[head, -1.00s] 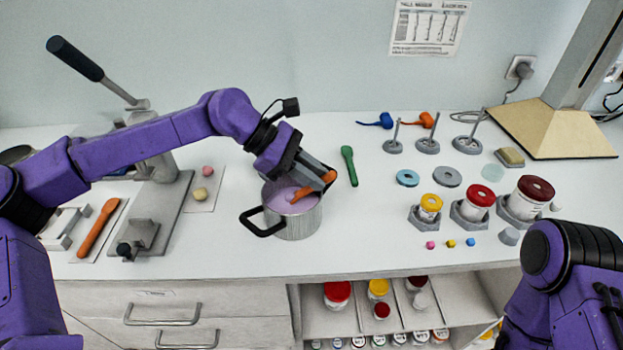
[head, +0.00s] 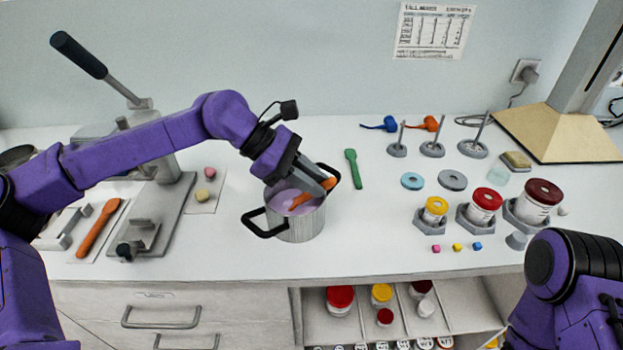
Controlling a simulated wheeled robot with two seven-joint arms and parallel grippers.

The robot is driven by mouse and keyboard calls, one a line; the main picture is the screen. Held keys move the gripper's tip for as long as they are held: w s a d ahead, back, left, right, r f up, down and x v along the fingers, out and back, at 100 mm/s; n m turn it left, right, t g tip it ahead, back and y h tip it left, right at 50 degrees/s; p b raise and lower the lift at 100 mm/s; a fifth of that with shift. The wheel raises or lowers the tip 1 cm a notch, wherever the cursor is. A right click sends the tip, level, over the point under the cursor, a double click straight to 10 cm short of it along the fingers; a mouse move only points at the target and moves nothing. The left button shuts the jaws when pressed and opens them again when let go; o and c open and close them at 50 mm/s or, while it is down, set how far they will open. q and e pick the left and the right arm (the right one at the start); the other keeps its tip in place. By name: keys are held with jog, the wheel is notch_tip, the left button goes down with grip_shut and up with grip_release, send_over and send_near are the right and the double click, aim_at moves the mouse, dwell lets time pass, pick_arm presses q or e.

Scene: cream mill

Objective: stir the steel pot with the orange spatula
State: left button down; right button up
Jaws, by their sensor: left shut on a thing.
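The steel pot (head: 298,228) stands on the white bench with pale purple contents and black handles at its left front and right back. My left gripper (head: 322,188) is over the pot's mouth, shut on the orange spatula (head: 301,200). The spatula slants down to the left, its lower end in or at the purple contents; how deep cannot be told. Of my right side only the purple arm shows at the lower right; its gripper is out of view.
A press with a long lever (head: 155,165) stands left of the pot. Another orange tool (head: 97,228) lies at the far left. A green spatula (head: 353,168) lies right of the pot. Capped jars (head: 485,204) stand in holders further right. Bench in front of the pot is clear.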

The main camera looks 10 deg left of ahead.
pick_arm(q)
jog(key=shift+r, duration=0.15)
notch_tip(320, 180, up, 10)
jog(key=p, duration=0.6)
jog(key=shift+f, duration=0.2)
dwell(0.4)
